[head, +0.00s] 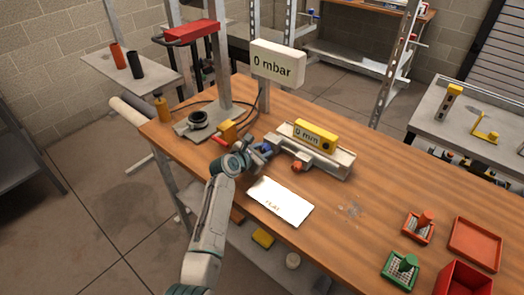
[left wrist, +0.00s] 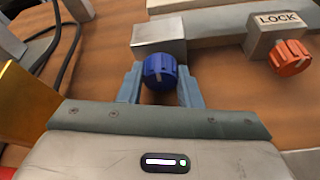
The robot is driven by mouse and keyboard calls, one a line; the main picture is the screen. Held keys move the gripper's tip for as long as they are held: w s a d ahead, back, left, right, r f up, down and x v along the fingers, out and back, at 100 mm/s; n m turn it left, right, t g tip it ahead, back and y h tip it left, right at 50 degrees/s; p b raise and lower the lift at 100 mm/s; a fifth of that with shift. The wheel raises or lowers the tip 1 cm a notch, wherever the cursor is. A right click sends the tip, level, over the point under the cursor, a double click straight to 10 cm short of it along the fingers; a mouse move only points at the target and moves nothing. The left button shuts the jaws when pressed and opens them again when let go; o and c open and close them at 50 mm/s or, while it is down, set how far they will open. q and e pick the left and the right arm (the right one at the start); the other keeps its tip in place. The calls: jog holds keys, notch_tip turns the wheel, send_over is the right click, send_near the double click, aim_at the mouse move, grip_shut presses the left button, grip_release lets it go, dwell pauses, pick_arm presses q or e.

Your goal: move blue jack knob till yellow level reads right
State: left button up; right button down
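The yellow level (head: 316,136) sits on a grey metal bar on the wooden bench, and its display reads "0 min". The blue jack knob (left wrist: 160,72) is ribbed and sticks out of a metal block at the bar's left end. It shows small in the head view (head: 266,148). My left gripper (left wrist: 160,84) has one finger on each side of the knob, close against it, and looks shut on it. An orange knob (left wrist: 291,57) on a block marked "LOCK" is to the right. My right gripper is not in view.
A white sheet (head: 281,201) lies in front of the bar. A "0 mbar" sign (head: 278,63) stands behind on a post. A red-topped stand with cables is at the left. A red tray (head: 475,243) is at the right. The bench between is mostly clear.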

pick_arm(q)
jog(key=shift+r+p, duration=0.1)
jog(key=shift+p, duration=0.25)
jog(key=shift+m, duration=0.4)
jog(key=o, duration=1)
jog(key=shift+c, duration=0.2)
